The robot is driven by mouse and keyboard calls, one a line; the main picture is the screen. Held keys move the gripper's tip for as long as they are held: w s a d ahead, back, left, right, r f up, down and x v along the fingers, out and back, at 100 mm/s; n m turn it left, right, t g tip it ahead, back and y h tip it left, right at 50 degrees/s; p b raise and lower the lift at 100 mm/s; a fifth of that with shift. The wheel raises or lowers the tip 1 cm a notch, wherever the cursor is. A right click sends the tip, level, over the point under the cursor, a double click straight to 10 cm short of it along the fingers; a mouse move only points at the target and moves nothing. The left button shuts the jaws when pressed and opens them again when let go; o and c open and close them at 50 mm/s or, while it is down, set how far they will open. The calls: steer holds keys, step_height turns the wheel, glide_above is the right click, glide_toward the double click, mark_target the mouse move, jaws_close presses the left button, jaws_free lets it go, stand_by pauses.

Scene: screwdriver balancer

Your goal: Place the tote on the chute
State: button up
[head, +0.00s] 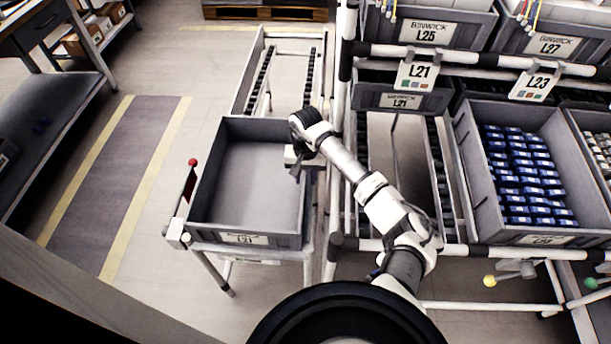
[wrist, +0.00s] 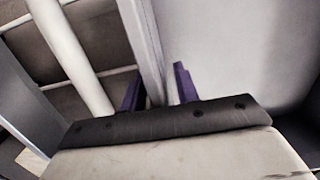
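An empty grey tote (head: 247,238) sits in the head view at the near end of a white-framed chute (head: 262,85) with dark roller tracks. The tote looks upright, with its front wall by the chute's front bar. The tote hides the tracks beneath it. My gripper (head: 302,168) is at the tote's right wall. In the wrist view the gripper (wrist: 159,88) has two purple fingers standing apart. A light grey wall edge, likely the tote's rim (wrist: 147,40), runs between them. A gap shows between this edge and the right finger.
A flow rack with grey bins stands to the right, one holding blue boxes (head: 525,180). A red-knobbed lever (head: 192,164) is left of the tote. A striped floor lane (head: 118,170) and workbench (head: 55,105) lie further left.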

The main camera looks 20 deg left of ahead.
steer(key=r+b, duration=0.1)
steer(key=r, duration=0.3)
steer(key=r+b, duration=0.1)
steer(key=r, duration=0.3)
steer(key=r+b, duration=0.1)
steer(key=r, duration=0.3)
steer(key=shift+w+a+r, duration=0.1)
steer(key=shift+w+r, duration=0.05)
steer(key=shift+w, duration=0.25)
